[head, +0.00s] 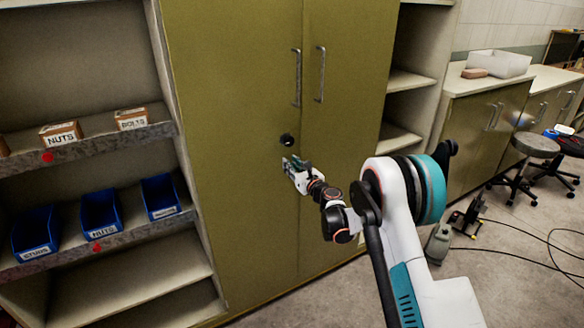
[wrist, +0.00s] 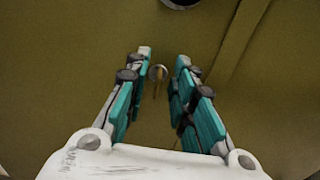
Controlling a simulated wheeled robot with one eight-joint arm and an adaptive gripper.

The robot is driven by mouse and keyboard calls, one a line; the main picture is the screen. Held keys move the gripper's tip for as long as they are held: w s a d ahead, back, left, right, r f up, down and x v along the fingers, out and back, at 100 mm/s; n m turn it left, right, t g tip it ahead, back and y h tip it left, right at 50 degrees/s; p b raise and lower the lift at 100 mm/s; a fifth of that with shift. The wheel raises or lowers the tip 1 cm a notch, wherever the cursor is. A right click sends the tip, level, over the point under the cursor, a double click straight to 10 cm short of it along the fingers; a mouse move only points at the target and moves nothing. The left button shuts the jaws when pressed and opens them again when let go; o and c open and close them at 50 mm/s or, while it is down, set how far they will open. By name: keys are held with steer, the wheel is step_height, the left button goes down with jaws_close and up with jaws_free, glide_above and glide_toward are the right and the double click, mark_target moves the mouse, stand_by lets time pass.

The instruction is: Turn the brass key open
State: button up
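My gripper (head: 291,163) is at the olive cabinet's left door (head: 235,130), just below a round dark fitting (head: 287,140). In the wrist view my gripper (wrist: 164,60) is open, with two teal fingers apart and pointing at the door. A small round metal piece with a thin stem, apparently the key (wrist: 157,73), shows in the gap between the fingertips, nearer the left finger. Its brass colour is not clear, and I cannot tell whether either finger touches it. In the head view my gripper hides it. The dark fitting is cut off at the wrist view's top (wrist: 180,3).
Two upright handles (head: 296,78) (head: 320,74) sit above, either side of the door seam. Shelves with blue bins (head: 100,213) and small labelled boxes (head: 60,135) stand left. A counter (head: 470,82), stools (head: 535,145) and floor cables are at right.

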jaws_close()
steer(key=shift+n, duration=0.4)
steer(key=n+b, duration=0.1)
steer(key=n, duration=0.4)
steer(key=n+b, duration=0.1)
steer(key=n, duration=0.5)
steer(key=a+f+n+b, duration=0.1)
steer(key=n, duration=0.5)
steer(key=shift+s, duration=0.35)
stand_by(0.4)
